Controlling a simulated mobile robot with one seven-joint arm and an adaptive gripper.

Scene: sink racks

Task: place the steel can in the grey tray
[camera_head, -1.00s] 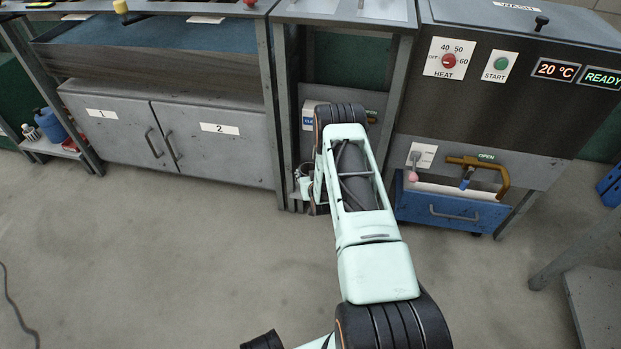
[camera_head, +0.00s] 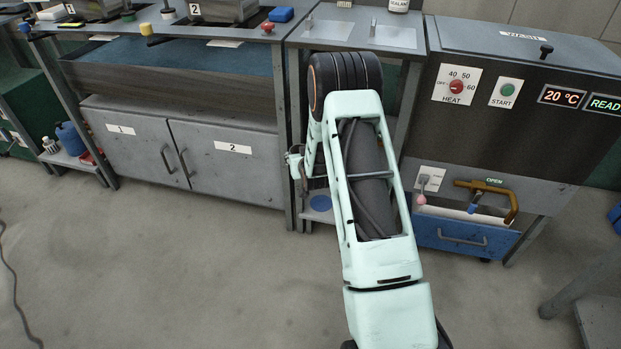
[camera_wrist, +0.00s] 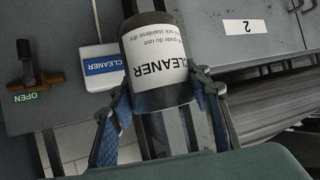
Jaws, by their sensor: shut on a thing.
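The steel can (camera_wrist: 158,62) is a dark metal cylinder with a white CLEANER label, upside down in the wrist view. My gripper (camera_wrist: 163,98) is shut on it, with one blue-padded finger on each side. In the head view my arm hides the can and most of the gripper; only a small part shows left of the arm, in front of the bench frame. I cannot make out the grey tray for certain in either view.
A blue disc (camera_head: 321,203) lies on the low shelf beside my arm. Cabinet doors (camera_head: 228,160) stand to the left. A heater unit (camera_head: 520,110) with a blue drawer (camera_head: 465,238) stands to the right. Grey basins (camera_head: 222,10) sit on the left bench. The floor in front is clear.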

